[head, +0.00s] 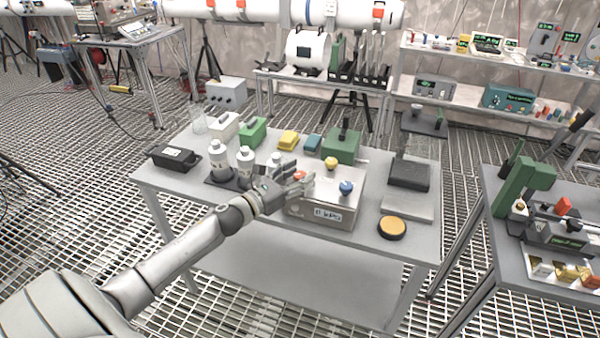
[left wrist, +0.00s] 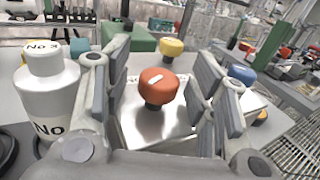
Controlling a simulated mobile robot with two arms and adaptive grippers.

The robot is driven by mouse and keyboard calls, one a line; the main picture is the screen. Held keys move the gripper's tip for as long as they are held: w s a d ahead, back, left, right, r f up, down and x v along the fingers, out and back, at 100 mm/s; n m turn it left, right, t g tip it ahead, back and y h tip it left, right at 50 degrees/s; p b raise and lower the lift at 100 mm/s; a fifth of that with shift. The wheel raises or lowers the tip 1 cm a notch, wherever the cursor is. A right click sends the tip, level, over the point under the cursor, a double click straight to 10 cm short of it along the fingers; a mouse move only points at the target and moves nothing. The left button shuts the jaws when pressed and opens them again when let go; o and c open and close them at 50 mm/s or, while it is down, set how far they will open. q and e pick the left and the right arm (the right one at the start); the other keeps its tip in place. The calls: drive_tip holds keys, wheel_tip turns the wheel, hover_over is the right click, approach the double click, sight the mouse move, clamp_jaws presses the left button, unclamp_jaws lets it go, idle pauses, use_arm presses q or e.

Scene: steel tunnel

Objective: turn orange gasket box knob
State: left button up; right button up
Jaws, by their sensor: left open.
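The gasket box (head: 325,200) is a metal box on the middle table with a small display on its front. Its orange knob (left wrist: 158,86) stands on the box top and carries a white mark. In the head view the orange knob (head: 299,175) is partly hidden by my left gripper (head: 296,184). In the left wrist view my left gripper (left wrist: 163,92) is open, with one finger on each side of the orange knob and visible gaps to it. A yellow knob (left wrist: 172,47) and a blue knob (left wrist: 243,74) stand on the same box. My right gripper is not in view.
White bottles (head: 219,159) stand close to the left of my gripper; one also shows in the left wrist view (left wrist: 48,90). A green box (head: 341,147) is behind the gasket box.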

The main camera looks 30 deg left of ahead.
use_arm(q)
drive_tip(key=shift+w+d, duration=0.1)
drive_tip(key=shift+w, duration=0.2)
drive_tip(key=c, duration=1)
drive_tip(key=shift+c, duration=0.2)
